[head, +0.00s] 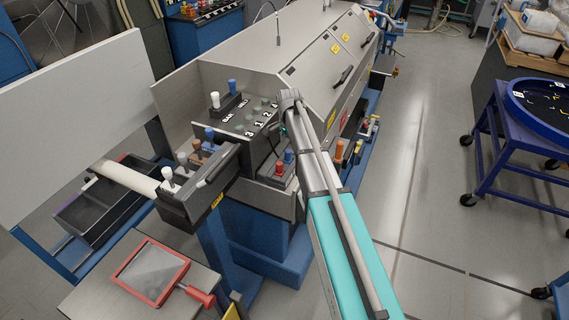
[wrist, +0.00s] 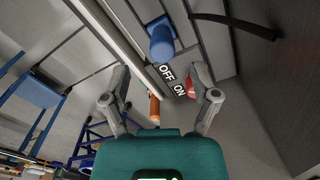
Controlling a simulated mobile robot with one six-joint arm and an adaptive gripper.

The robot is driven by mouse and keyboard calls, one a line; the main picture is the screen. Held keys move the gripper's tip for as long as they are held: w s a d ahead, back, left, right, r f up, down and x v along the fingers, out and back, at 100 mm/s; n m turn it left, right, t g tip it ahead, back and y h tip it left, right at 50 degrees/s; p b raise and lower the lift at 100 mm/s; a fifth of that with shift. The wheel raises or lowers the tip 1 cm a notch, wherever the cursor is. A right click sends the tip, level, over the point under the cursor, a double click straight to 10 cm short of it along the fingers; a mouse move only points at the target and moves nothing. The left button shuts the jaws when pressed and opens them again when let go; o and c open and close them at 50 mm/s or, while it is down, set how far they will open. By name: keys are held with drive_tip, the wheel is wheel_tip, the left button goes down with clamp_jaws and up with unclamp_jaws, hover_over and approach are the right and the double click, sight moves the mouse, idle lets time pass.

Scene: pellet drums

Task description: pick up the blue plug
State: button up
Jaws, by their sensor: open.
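A blue plug (wrist: 162,42) stands out from a grey panel at the top of the wrist view, beyond my fingertips and apart from them. My gripper (wrist: 160,75) is open and empty, with one finger on each side of the picture's middle. Its fingers cannot be made out in the head view. The head view shows several blue plugs: one on the top panel (head: 232,86), one by the pulled-out box (head: 209,135), and one close left of my arm (head: 288,155). I cannot tell for certain which one the wrist view shows.
A red plug (wrist: 190,86) and an orange plug (wrist: 154,108) are near my fingers, by the OFF and ON labels. White plugs (head: 215,99) also stand on the machine. Clear floor (head: 430,200) lies right of the machine.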

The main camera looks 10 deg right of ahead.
sight(288, 150)
drive_tip(key=shift+f+b, duration=0.35)
drive_tip(key=shift+f, duration=0.3)
drive_tip(key=shift+f, duration=0.1)
drive_tip(key=f+b, duration=0.5)
drive_tip(key=shift+w, duration=0.2)
idle(0.7)
clamp_jaws()
